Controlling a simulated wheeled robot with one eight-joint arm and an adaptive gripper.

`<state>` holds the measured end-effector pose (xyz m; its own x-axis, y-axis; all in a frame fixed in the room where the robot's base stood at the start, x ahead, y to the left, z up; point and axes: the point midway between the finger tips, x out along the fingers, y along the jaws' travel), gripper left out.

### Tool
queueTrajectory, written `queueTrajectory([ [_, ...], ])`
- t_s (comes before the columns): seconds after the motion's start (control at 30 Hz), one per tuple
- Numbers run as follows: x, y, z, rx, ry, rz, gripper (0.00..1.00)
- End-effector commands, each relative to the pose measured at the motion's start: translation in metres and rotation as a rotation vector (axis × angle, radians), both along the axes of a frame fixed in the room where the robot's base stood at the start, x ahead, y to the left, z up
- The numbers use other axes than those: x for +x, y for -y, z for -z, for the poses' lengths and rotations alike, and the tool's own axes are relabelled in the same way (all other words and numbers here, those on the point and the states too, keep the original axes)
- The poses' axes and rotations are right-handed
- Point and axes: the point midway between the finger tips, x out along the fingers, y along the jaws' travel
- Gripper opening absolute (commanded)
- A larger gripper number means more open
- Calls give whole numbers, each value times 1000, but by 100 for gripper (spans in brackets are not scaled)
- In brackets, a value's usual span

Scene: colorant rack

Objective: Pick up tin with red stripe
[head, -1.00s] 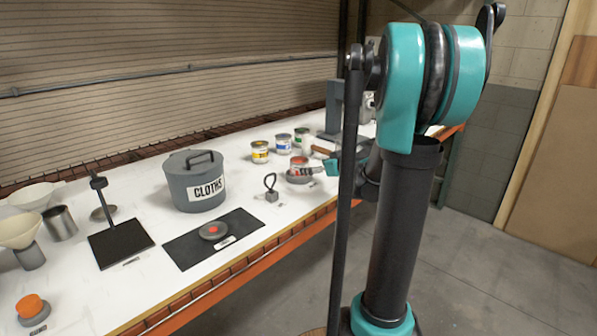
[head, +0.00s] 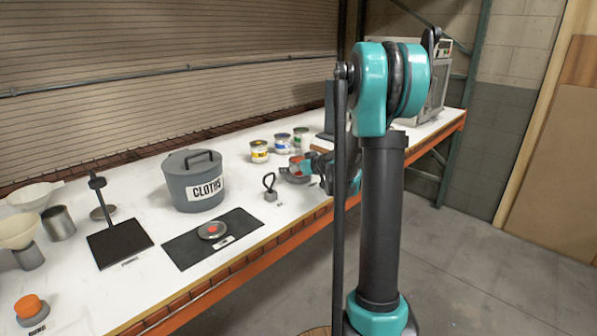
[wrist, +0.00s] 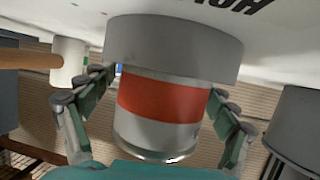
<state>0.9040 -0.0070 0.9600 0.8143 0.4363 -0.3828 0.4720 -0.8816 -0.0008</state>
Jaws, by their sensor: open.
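The tin with the red stripe (wrist: 160,100) is silver with a broad red band. It fills the middle of the wrist view, which looks upside down, and stands on a round grey base (wrist: 175,45). My gripper (wrist: 160,86) is open, with one finger on each side of the tin. A gap shows beside the left finger; whether the right finger touches cannot be told. In the head view the tin (head: 296,161) is small and partly hidden by my gripper (head: 306,167).
Yellow (head: 259,151), blue (head: 282,143) and green (head: 301,136) labelled tins stand behind. A looped weight (head: 270,190) and a grey CLOTHS bin (head: 193,181) are to the left. The orange table edge (head: 250,255) runs along the front.

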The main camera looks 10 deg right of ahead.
Motion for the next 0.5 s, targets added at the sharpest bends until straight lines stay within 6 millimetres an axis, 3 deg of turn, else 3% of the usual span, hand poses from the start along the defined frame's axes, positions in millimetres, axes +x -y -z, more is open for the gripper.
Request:
queueTrajectory([
  [0.23, 3, -2, 2, 0, 0, 0, 87],
  [0.5, 3, -2, 2, 0, 0, 0, 54],
])
